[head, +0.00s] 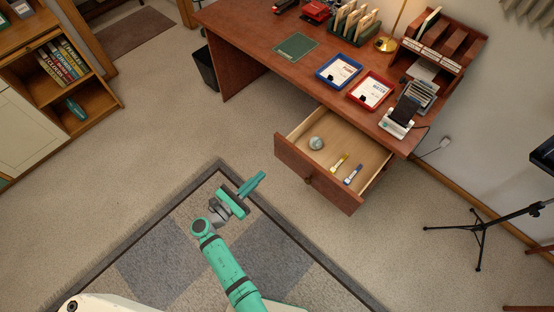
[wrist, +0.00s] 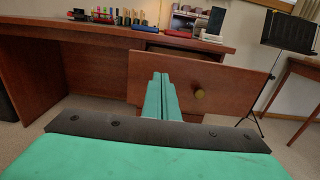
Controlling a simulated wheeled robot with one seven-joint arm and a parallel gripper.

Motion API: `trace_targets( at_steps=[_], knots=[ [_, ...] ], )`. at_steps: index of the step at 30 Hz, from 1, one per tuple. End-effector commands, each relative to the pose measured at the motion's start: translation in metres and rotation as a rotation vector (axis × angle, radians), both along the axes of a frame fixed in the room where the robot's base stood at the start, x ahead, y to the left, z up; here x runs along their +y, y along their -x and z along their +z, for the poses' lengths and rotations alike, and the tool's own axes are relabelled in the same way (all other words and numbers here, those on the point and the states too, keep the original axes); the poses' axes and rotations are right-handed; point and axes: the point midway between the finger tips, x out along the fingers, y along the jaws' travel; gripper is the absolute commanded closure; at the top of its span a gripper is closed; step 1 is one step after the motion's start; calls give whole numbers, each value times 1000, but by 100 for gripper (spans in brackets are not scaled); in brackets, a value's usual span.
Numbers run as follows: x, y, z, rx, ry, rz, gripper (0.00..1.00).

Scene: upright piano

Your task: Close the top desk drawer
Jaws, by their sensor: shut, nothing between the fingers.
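The top desk drawer (head: 318,189) is pulled well out from the right side of the reddish-brown desk (head: 250,38) in the head view. It holds a round grey ball-like object (head: 316,143), a yellow item (head: 339,162) and a blue item (head: 353,174). My green gripper (head: 256,184) is shut and empty, to the left of the drawer front in the head view. In the wrist view its fingers (wrist: 162,98) overlap the panel left of the knob; contact cannot be told there.
A bookshelf (head: 85,90) stands left. A black tripod stand (head: 480,228) stands right. Carpet left of the drawer is clear.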

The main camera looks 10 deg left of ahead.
Motion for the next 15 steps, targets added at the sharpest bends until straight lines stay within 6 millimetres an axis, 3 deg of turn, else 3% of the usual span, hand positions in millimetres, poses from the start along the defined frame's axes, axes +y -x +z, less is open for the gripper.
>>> trace_targets(
  at_steps=[5,15],
  knots=[
    [-10,-16,0,0,1,-3,100],
    [-42,-70,0,1,-1,-3,100]
  ],
)
